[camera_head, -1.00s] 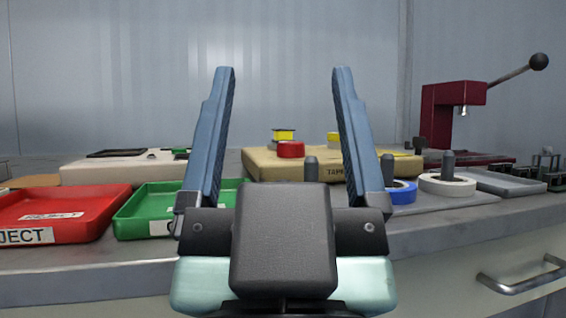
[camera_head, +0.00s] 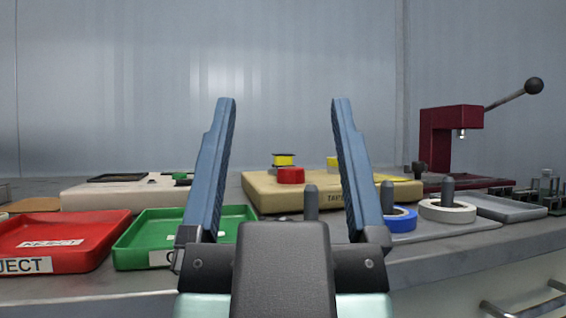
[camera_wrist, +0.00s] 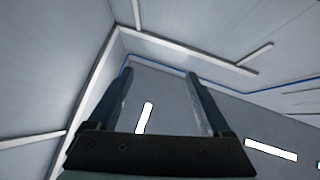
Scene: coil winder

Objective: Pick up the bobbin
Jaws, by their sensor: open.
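A small spool with a yellow winding between dark flanges, which looks like the bobbin (camera_head: 284,160), sits upright on the back part of a beige block (camera_head: 330,203), behind a red round piece (camera_head: 291,175). My gripper (camera_head: 283,100) is open and empty, fingers pointing up. In the head view the bobbin shows between the two fingers, but the gripper is nearer the camera, in front of the bench and apart from it. In the wrist view my gripper (camera_wrist: 159,73) has only the ceiling and walls behind it; no bobbin shows there.
A red reject tray (camera_head: 90,255) and a green tray (camera_head: 140,240) stand at left, before a pale block (camera_head: 75,197). Blue (camera_head: 402,224) and white (camera_head: 448,211) tape rolls sit around pegs at right. A maroon press (camera_head: 436,140) with a lever stands behind them.

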